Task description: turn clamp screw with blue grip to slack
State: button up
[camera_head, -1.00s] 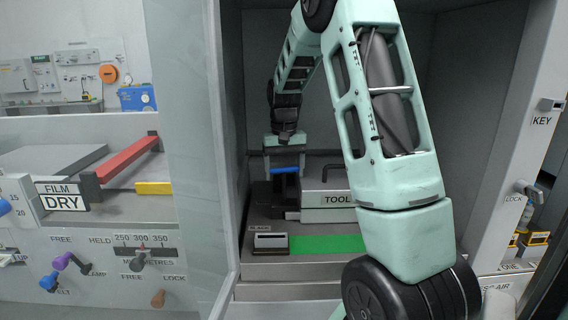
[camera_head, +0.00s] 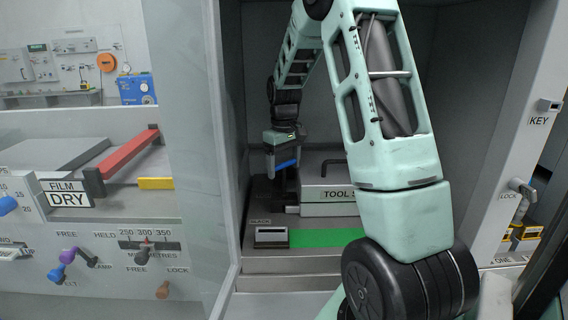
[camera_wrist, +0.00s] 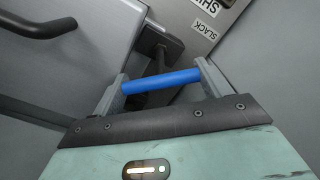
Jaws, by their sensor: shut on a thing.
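The blue grip (camera_wrist: 162,82) is a short bar of the clamp screw. It lies between the two fingers of my gripper (camera_wrist: 160,84), which is shut on it. In the head view, the blue grip (camera_head: 286,165) shows just below my gripper (camera_head: 283,150), left of the grey tool block. The dark clamp screw arm (camera_wrist: 160,58) runs from the grip to a dark bracket (camera_wrist: 158,40). A "SLACK" label (camera_wrist: 203,40) is on the plate beside the bracket, with another partly cut-off label (camera_wrist: 206,6) above it.
The grey tool block (camera_head: 330,200) with a dark handle stands right of the grip. A green strip (camera_head: 325,238) and a small slotted block (camera_head: 271,238) lie in front. Enclosure walls (camera_head: 232,130) close in on the left and right.

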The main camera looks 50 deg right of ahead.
dwell(0.3)
jog(key=o, duration=1)
